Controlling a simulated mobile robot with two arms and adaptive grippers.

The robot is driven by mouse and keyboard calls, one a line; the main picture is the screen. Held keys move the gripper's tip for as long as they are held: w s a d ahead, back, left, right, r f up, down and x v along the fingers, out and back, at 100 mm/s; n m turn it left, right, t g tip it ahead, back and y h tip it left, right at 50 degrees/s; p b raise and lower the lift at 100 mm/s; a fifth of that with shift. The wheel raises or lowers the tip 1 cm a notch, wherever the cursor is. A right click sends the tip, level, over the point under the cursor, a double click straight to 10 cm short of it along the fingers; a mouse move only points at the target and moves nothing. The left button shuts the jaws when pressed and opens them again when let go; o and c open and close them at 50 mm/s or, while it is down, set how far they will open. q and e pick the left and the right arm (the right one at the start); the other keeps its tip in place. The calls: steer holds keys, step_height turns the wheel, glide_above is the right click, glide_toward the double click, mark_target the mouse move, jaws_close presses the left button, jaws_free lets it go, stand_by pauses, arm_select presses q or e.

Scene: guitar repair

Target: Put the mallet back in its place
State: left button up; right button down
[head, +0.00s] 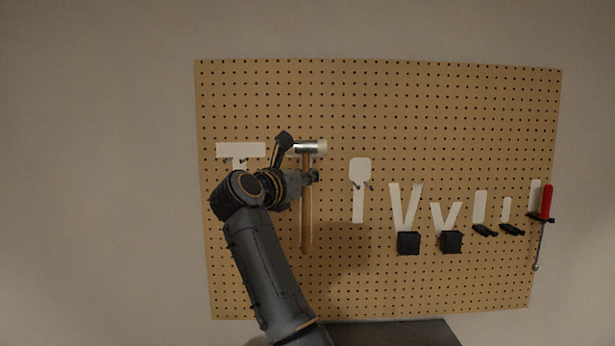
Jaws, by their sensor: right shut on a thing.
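The mallet (306,225) has a wooden handle and a head with a metal middle and a pale end. It hangs upright, head up, in front of the pegboard (450,120). My right gripper (308,178) is shut on the upper handle, just below the head. A white T-shaped mallet outline (241,150) with small pegs is on the board to the left of the mallet. My left gripper is not in view.
A white paddle-shaped outline (359,170) with two pegs is right of the mallet. Farther right are V-shaped outlines, black holders (408,243) and a red-handled screwdriver (546,202) in a holder. A dark surface (395,333) lies below the board.

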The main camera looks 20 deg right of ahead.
steer(key=shift+w+d, duration=0.1)
steer(key=shift+w, duration=0.05)
steer(key=shift+w+d, duration=0.25)
steer(key=shift+w, duration=0.5)
steer(key=shift+w+d, duration=0.2)
steer(key=shift+w, duration=0.55)
steer(key=shift+w+d, duration=0.25)
steer(key=shift+w, duration=0.5)
steer(key=shift+f, duration=0.55)
stand_by(0.4)
steer(key=c, duration=1.2)
jaws_free()
steer(key=shift+f, duration=0.1)
